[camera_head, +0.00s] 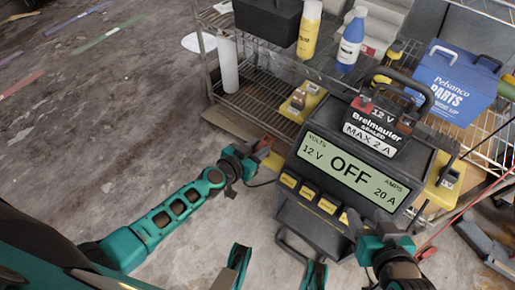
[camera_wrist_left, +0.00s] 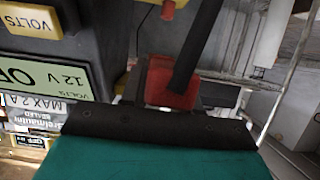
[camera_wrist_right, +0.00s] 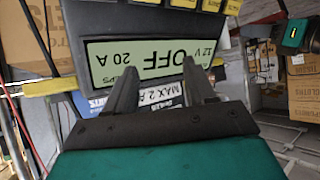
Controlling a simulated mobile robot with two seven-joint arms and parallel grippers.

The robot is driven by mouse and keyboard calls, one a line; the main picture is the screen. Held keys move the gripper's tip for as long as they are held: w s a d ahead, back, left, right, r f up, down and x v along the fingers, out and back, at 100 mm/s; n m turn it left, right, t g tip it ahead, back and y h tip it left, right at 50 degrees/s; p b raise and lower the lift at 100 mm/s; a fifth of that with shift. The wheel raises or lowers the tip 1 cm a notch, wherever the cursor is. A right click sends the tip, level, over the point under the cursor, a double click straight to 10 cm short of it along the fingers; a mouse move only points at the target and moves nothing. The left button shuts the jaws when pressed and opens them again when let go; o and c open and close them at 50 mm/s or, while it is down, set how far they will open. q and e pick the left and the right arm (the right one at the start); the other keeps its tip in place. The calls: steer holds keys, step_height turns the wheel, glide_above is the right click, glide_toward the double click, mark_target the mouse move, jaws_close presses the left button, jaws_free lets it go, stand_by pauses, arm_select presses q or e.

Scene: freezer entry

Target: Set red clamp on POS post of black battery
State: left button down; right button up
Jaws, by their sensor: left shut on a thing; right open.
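The black battery (camera_head: 376,122), labelled 12 V and MAX 2 A, stands behind the display of the dark charger (camera_head: 350,172), under its arched handle. A red post cap shows at the battery's top left. My left gripper (camera_head: 252,158) is shut on the red clamp (camera_head: 266,146), left of the charger and apart from the battery. In the left wrist view the red clamp (camera_wrist_left: 160,85) sits at the fingers, partly covered by a dark finger. My right gripper (camera_head: 382,234) is open and empty, in front of the charger's lower right. The right wrist view shows its fingers (camera_wrist_right: 160,68) apart, before the display.
The charger display reads OFF, 12 V, 20 A. A wire rack (camera_head: 255,95) behind holds a yellow bottle (camera_head: 309,28), a blue bottle (camera_head: 351,42) and a blue parts box (camera_head: 455,83). A red cable (camera_head: 455,223) runs at right. The floor at left is open.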

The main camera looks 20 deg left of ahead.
arm_select(q)
step_height(320, 180, up, 10)
steer(key=p, duration=0.7)
step_height(320, 180, up, 2)
steer(key=p, duration=0.2)
step_height(320, 180, up, 6)
steer(key=p, duration=0.5)
glide_above(258, 149)
steer(key=shift+f, duration=0.1)
